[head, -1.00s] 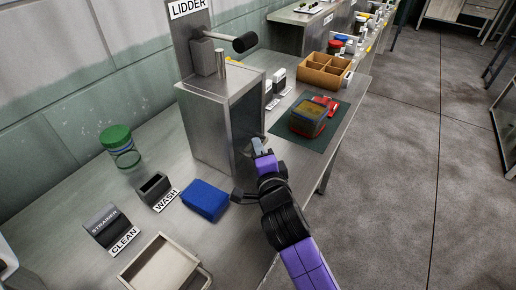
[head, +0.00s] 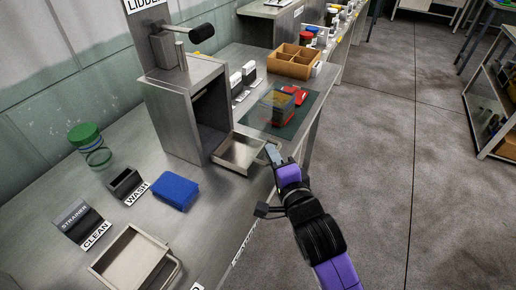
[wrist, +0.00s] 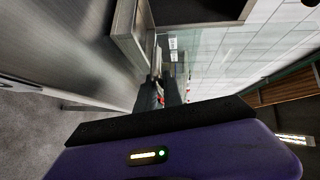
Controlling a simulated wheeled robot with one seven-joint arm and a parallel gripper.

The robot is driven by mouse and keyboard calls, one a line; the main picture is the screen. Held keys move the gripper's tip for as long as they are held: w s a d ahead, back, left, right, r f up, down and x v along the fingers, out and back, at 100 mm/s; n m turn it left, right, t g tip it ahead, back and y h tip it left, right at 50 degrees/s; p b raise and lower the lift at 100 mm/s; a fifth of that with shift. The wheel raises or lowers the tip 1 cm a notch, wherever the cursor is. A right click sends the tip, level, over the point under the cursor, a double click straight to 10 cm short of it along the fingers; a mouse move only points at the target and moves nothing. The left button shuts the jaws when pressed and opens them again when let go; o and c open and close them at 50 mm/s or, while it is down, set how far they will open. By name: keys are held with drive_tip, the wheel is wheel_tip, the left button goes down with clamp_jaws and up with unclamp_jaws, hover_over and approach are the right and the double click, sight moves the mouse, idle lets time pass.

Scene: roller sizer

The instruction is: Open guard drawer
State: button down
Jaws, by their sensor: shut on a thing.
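The guard drawer (head: 233,163) is a shallow metal tray that sticks out of the front of the grey metal lidder housing (head: 167,118). It is pulled well out, and its inside shows empty. My gripper (head: 272,152) is at the drawer's front end and shut on its handle. In the wrist view, my gripper's fingers (wrist: 160,92) meet at the drawer's front, next to the drawer wall (wrist: 128,30). The handle itself is mostly hidden by the fingers.
A green mat (head: 294,122) with a red item and a clear box lies behind the drawer. A brown divided box (head: 291,66) stands further back. A blue sponge (head: 175,191), a green-lidded jar (head: 90,146) and an empty metal tray (head: 128,262) are on the left bench.

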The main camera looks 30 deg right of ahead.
drive_tip(key=shift+s+d+f, duration=0.1)
drive_tip(key=shift+s+d, duration=0.25)
drive_tip(key=shift+s, duration=0.25)
drive_tip(key=c, duration=1.8)
unclamp_jaws()
drive_tip(key=shift+s, duration=0.1)
drive_tip(key=b+v, duration=0.1)
drive_tip(key=v, duration=0.6)
drive_tip(key=shift+s, duration=0.35)
